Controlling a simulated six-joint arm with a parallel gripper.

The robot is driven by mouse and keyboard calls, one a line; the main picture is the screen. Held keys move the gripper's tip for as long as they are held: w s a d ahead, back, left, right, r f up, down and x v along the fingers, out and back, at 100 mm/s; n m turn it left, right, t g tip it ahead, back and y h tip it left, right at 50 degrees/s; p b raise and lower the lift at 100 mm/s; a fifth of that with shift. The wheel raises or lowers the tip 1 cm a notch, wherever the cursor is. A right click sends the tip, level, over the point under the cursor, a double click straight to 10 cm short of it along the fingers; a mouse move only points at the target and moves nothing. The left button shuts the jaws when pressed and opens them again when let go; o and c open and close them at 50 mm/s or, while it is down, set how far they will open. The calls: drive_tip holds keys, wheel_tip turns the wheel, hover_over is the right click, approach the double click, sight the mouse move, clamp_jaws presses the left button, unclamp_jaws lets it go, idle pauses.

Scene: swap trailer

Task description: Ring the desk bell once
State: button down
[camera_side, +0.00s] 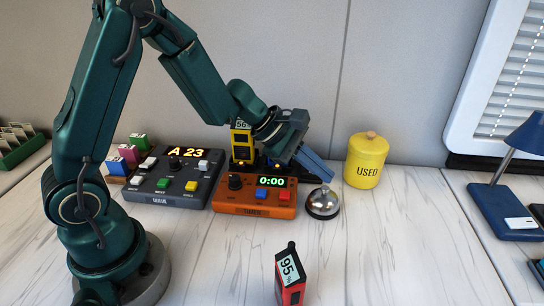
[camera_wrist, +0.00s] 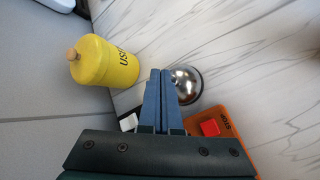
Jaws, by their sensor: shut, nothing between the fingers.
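The desk bell (camera_side: 322,205) is a shiny silver dome on a dark base. It stands upright on the table, just right of the orange timer box. In the wrist view the bell (camera_wrist: 188,84) shows right beside my fingertips. My gripper (camera_side: 328,177) is shut and empty, with its blue fingers pressed together and slanting down toward the bell from the upper left. In the wrist view the shut fingers (camera_wrist: 159,76) overlap the bell's left edge. I cannot tell whether the tips touch the bell or hover just above it.
The orange timer box (camera_side: 256,209) reading 0:00 is left of the bell, with a dark panel (camera_side: 173,186) reading A 23 farther left. A yellow canister (camera_side: 366,160) marked USED stands behind right. A red-black device (camera_side: 289,273) stands in front. A blue lamp (camera_side: 502,195) stands at right.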

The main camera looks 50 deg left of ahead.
idle(0.5)
drive_tip(key=shift+f, duration=0.4)
drive_tip(key=shift+f, duration=0.55)
idle(0.6)
idle(0.4)
drive_tip(key=shift+r, duration=1)
drive_tip(key=shift+r, duration=2.5)
